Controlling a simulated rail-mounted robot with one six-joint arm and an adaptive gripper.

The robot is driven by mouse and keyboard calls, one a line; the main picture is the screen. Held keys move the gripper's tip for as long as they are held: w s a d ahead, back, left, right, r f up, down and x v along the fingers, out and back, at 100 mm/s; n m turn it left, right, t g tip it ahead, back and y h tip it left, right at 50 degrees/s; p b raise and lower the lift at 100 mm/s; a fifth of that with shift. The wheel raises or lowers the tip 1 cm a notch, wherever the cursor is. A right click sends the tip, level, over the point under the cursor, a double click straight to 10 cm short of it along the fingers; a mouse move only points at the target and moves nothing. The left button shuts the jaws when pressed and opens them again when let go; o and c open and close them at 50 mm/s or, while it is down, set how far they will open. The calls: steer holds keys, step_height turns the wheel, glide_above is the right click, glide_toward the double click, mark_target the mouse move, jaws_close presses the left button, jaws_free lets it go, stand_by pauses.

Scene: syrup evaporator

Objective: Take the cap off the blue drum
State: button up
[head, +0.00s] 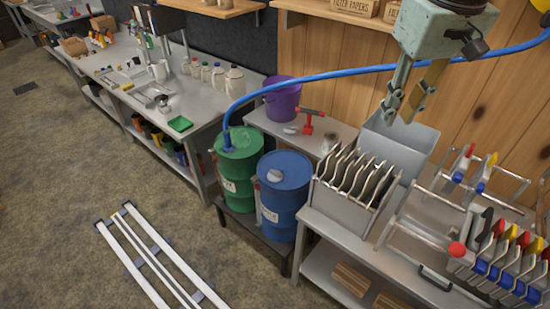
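The blue drum (283,207) stands upright on a low dark stand, with a pale label on its side. A small whitish-grey cap (274,176) sits on its top, towards the left of the lid. My gripper (399,112) hangs at the upper right, fingers pointing down, above and to the right of the drum and well apart from it. Its two fingers stand apart with nothing visible between them, so it is open.
A green drum (238,166) stands left of the blue one; a blue hose (340,74) rises from it and arcs right, behind my gripper. A metal box of upright plates (357,176) stands right of the blue drum. A red clamp-like tool (308,122) is on the bench behind.

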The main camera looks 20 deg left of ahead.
steer(key=w+a+f+n+g+p, duration=0.15)
steer(key=w+a+f+n, duration=0.25)
steer(key=w+a+f, duration=1.25)
steer(key=w+a+f+n, duration=0.1)
steer(key=a+f, duration=0.4)
steer(key=f, duration=0.3)
steer(key=w+a+f+n+p, duration=0.1)
steer(key=a+f, duration=0.5)
steer(key=f, duration=0.2)
steer(key=w+a+f+n+g, duration=0.1)
steer(key=a+f+n, duration=0.1)
steer(key=a+f, duration=0.4)
steer(key=shift+w+a+f+h+p, duration=0.15)
steer(key=shift+f+p, duration=0.05)
steer(key=shift+f, duration=0.5)
steer(key=shift+w+a+f+h+p, duration=0.1)
steer(key=shift+w+f+h+p, duration=0.1)
steer(key=shift+f, duration=0.5)
steer(key=shift+s+a+f, duration=0.1)
steer(key=shift+a+f, duration=0.25)
steer(key=shift+f, duration=0.3)
steer(key=shift+f, duration=0.1)
